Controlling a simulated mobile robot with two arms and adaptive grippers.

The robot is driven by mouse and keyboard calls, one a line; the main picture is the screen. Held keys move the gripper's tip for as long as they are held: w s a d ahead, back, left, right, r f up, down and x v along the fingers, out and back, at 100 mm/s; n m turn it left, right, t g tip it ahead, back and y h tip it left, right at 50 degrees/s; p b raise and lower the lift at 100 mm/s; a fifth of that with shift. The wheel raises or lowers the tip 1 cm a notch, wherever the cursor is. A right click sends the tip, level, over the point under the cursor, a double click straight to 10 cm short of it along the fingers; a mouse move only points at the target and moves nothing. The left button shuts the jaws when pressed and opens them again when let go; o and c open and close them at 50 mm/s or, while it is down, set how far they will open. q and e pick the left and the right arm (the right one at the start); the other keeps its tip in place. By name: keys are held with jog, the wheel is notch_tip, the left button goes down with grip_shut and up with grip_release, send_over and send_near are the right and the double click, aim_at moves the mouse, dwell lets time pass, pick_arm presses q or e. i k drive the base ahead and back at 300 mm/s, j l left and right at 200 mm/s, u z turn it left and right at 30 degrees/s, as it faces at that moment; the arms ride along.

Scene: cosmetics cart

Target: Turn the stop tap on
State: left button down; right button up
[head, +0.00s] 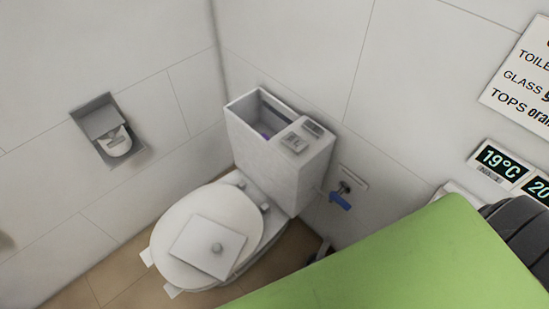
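The stop tap (340,200) has a blue lever and sits on the wall just right of the toilet cistern. Its lever slants down to the right; I cannot tell its on or off state from this view. The toilet cistern (262,160) stands open at the top on its left part, with something small and purple-blue inside. No gripper shows in the head view.
The toilet (185,225) has its lid down, with a square white knobbed plate (208,247) lying on it. A green surface (420,265) fills the lower right, close to the tap. A paper holder (108,130) is on the left wall. Signs and temperature displays (503,162) are at right.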

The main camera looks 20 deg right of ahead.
aim_at(334, 196)
jog(key=k+z, duration=0.15)
jog(key=z, duration=1.2)
jog(key=l, duration=0.1)
